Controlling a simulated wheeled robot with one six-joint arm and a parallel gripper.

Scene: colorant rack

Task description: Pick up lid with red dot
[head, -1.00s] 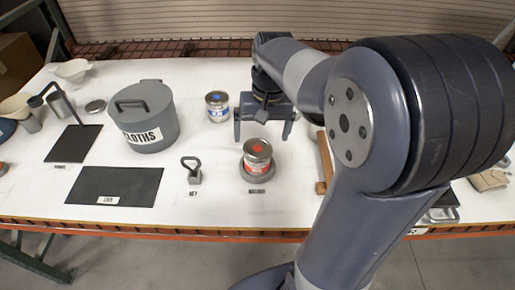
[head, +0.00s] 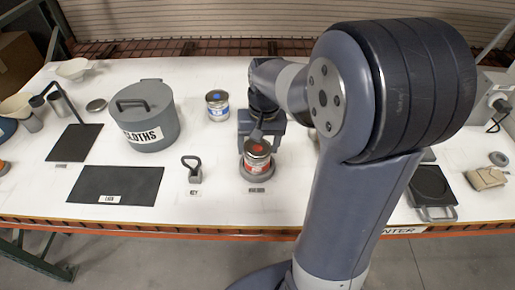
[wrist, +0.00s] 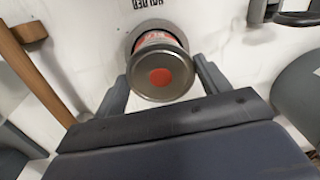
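The lid with a red dot (wrist: 160,77) is the grey metal top of a small can with a red label (head: 257,157). The can stands upright on a round grey base (head: 246,173) near the front of the table. My gripper (head: 262,140) is at the can in the head view, pointing down. In the wrist view my gripper (wrist: 160,72) has its two fingers apart, one on each side of the lid. They do not look closed on it. The exact finger height against the lid is hard to tell.
A blue-dot can (head: 217,106) stands behind to the left. A grey CLOTHS pot (head: 145,118), a key-like tool (head: 192,170) and a dark LIDS mat (head: 115,185) lie to the left. A wooden bar (wrist: 45,75) shows in the wrist view. A hinged black plate (head: 432,187) is at right.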

